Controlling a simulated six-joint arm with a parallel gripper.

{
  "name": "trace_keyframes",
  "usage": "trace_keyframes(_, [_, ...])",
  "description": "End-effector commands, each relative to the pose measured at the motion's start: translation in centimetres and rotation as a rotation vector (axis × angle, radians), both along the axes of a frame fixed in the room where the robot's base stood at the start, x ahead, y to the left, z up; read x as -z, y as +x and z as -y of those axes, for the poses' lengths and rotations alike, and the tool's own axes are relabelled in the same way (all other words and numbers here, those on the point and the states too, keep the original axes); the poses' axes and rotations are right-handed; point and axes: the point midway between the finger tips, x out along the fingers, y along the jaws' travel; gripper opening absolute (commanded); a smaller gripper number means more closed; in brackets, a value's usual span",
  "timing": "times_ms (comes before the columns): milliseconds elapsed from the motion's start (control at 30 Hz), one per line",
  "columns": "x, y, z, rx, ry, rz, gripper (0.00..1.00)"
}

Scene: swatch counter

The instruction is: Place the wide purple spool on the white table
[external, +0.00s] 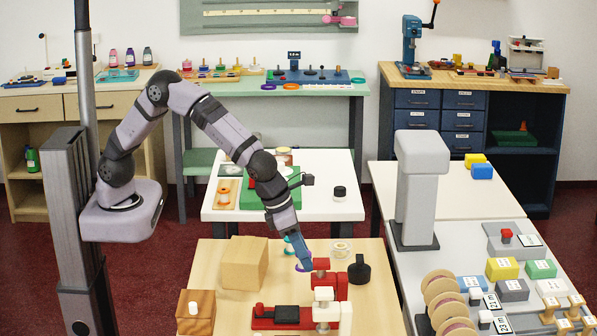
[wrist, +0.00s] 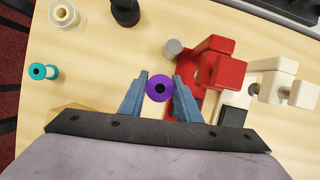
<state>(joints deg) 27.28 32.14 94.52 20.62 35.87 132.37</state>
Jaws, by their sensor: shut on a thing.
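My gripper (external: 303,263) reaches down over the wooden table at the front. In the wrist view my gripper (wrist: 160,80) is shut on the purple spool (wrist: 159,89), with one blue finger on each side of it. In the external view only a small purple edge of the spool (external: 301,268) shows at the fingertips. I cannot tell whether it still touches the wood. The white table (external: 322,168) stands behind the wooden table, with my forearm over it.
A red and white machine (external: 322,282) stands close beside the spool. A teal spool (wrist: 38,71), a cream spool (wrist: 65,15) and a black object (external: 359,270) are nearby.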

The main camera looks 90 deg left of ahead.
Motion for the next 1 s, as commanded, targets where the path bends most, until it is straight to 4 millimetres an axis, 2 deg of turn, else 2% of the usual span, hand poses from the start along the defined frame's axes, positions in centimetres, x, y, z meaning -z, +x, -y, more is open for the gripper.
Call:
trace_keyframes(267, [-0.6, -0.4, -1.8, -0.177, 0.002, -0.002, 0.06])
trace_keyframes(467, [-1.5, -1.1, -4.6, -0.467, 0.004, -0.003, 0.06])
trace_keyframes(767, [-3.4, -3.3, -9.8, -1.095, 0.005, -0.002, 0.06])
trace_keyframes(1000, [-5.7, -6.1, -14.0, -1.72, 0.004, -0.002, 0.06])
